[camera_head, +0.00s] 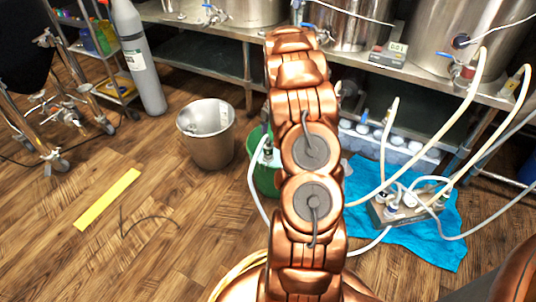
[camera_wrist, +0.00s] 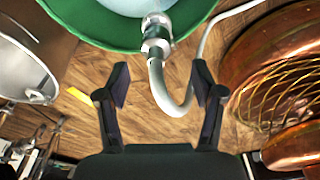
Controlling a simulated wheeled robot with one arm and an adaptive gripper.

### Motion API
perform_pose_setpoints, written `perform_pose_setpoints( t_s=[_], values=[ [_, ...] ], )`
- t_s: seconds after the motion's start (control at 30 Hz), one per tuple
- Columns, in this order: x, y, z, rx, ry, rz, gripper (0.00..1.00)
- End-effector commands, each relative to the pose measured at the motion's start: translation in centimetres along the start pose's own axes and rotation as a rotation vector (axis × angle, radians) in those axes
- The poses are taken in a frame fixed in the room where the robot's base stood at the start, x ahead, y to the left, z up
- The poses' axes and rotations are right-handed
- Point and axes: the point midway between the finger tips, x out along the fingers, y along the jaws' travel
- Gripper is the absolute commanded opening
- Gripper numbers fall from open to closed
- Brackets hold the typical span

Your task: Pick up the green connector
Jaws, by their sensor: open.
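My gripper (camera_wrist: 160,84) is open and empty in the wrist view, its two dark fingers spread apart. A metallic-looking connector (camera_wrist: 156,38) on the end of a pale hose (camera_wrist: 172,104) hangs over the rim of a green bucket (camera_wrist: 82,22). The connector is beyond the fingertips, roughly centred between them and not touching them; I cannot make out green on it. In the head view, the connector (camera_head: 268,151) shows at the green bucket (camera_head: 259,180), just left of my arm, which hides much of the bucket. My gripper is hidden there. A small greenish fitting (camera_head: 443,200) shows by the pump unit.
A metal bucket (camera_head: 207,139) stands left of the green one. A blue cloth (camera_head: 436,246) lies right under a pump unit (camera_head: 400,212) with several hoses. Steel tanks (camera_head: 430,38) stand on the bench behind. A yellow strip (camera_head: 107,199) lies on mostly clear floor at left.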

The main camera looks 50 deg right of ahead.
Motion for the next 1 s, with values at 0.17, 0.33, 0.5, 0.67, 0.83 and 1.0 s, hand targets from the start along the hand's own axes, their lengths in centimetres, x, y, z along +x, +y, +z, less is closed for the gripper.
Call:
perform_pose_setpoints(
  t_s=[0.17, 0.33, 0.5, 0.67, 0.83, 1.0],
  values=[
    [1.9, 0.0, 0.0, 0.000, 0.000, -0.003, 0.67],
    [2.9, 0.1, 0.1, 0.001, 0.000, -0.003, 0.67],
    [5.2, 0.3, 0.4, 0.001, 0.000, -0.005, 0.67],
    [7.0, 0.4, 0.3, 0.002, 0.002, -0.005, 0.67],
    [7.1, 0.4, 0.3, 0.002, 0.001, -0.003, 0.67],
    [7.1, 0.4, 0.3, 0.002, 0.001, -0.003, 0.60]
  ],
)
